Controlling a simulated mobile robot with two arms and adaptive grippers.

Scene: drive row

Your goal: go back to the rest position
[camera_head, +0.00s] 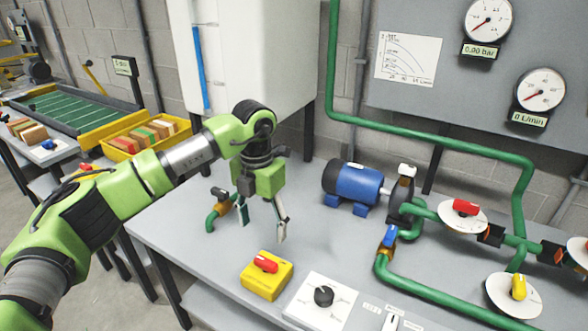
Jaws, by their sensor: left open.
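My left gripper (263,223) hangs from the green arm that comes in from the left. Its fingers point down over the grey bench (180,222). It is open, and I see nothing between its fingers. It is above and behind the yellow box with a red switch (266,277), apart from it. My right gripper is out of view.
A blue pump (352,187) and green pipes (430,146) with valves stand right of the gripper. A white tank (250,60) is behind. A white plate with a black knob (322,299) lies in front. A yellow crate (137,138) stands at left.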

